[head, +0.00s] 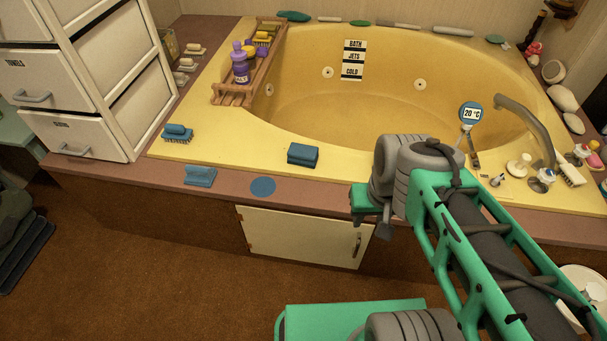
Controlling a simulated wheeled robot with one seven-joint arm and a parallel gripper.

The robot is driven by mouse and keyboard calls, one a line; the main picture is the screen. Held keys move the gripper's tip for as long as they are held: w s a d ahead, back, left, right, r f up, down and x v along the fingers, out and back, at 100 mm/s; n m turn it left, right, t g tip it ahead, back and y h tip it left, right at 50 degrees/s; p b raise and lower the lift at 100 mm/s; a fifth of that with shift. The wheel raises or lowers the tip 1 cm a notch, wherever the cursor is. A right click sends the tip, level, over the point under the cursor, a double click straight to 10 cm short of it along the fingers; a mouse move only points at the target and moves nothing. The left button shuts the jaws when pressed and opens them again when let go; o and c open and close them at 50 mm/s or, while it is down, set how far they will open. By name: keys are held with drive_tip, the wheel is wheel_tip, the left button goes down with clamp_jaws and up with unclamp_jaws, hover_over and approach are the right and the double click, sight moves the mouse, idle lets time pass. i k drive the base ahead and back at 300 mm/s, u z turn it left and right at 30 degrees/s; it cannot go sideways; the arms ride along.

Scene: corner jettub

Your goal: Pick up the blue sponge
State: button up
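The blue sponge (303,154), a small block, lies on the front yellow rim of the tub (235,146) in the head view. It stands clear of other things. My gripper (383,228) is to the right of the sponge and lower in the picture, in front of the tub's edge. It is apart from the sponge. Its fingers are mostly hidden by the arm's grey joint, so I cannot tell whether it is open or shut.
A blue brush (178,132), a blue scraper-like thing (200,177) and a flat blue disc (263,187) lie left of the sponge. A wooden caddy (232,96) holds purple bottles. A tap (530,118) and thermometer (470,113) stand right. White drawers (65,130) flank the left.

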sight(298, 154)
drive_tip(key=u, duration=1.3)
drive_tip(key=i, duration=0.4)
drive_tip(key=u, duration=0.05)
